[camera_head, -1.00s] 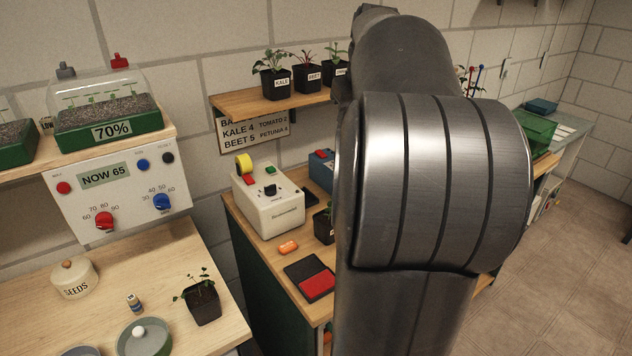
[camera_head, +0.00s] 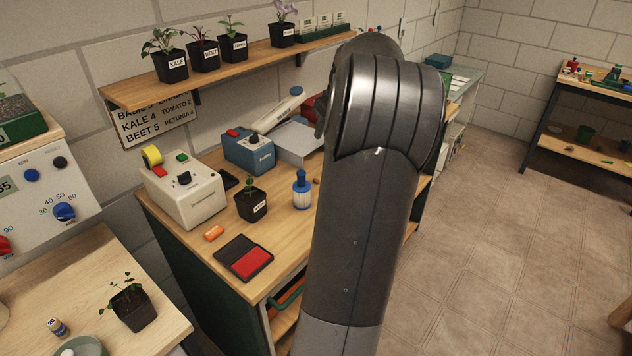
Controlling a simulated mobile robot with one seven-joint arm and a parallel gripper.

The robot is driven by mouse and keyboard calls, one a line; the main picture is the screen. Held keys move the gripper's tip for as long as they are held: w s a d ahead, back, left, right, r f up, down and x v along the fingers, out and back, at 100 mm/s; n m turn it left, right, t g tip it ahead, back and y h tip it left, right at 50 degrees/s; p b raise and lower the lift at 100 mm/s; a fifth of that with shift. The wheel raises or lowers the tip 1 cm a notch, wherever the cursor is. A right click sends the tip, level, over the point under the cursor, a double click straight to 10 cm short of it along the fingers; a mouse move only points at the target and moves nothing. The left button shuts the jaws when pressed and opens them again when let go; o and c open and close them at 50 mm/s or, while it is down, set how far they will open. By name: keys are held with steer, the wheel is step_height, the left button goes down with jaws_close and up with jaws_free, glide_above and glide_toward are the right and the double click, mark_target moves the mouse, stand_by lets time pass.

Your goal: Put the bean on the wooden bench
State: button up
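No plant in view carries a label I can read as bean. A small dark pot with a leafy seedling (camera_head: 132,308) stands upright on the left wooden worktop (camera_head: 95,275); no label shows on it. Another potted seedling (camera_head: 251,205), with a white label too small to read, stands on the middle wooden-topped bench (camera_head: 290,235). On the wall shelf are pots labelled KALE (camera_head: 173,66) and BEET (camera_head: 204,54), plus others I cannot read surely. A wooden bench (camera_head: 560,125) stands at the far right. My gripper is not visible; my arm fills the centre and hides part of the middle bench.
A wall shelf (camera_head: 240,62) hangs above. The tiled floor (camera_head: 500,230) at right is clear.

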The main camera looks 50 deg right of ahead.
glide_toward(317, 179)
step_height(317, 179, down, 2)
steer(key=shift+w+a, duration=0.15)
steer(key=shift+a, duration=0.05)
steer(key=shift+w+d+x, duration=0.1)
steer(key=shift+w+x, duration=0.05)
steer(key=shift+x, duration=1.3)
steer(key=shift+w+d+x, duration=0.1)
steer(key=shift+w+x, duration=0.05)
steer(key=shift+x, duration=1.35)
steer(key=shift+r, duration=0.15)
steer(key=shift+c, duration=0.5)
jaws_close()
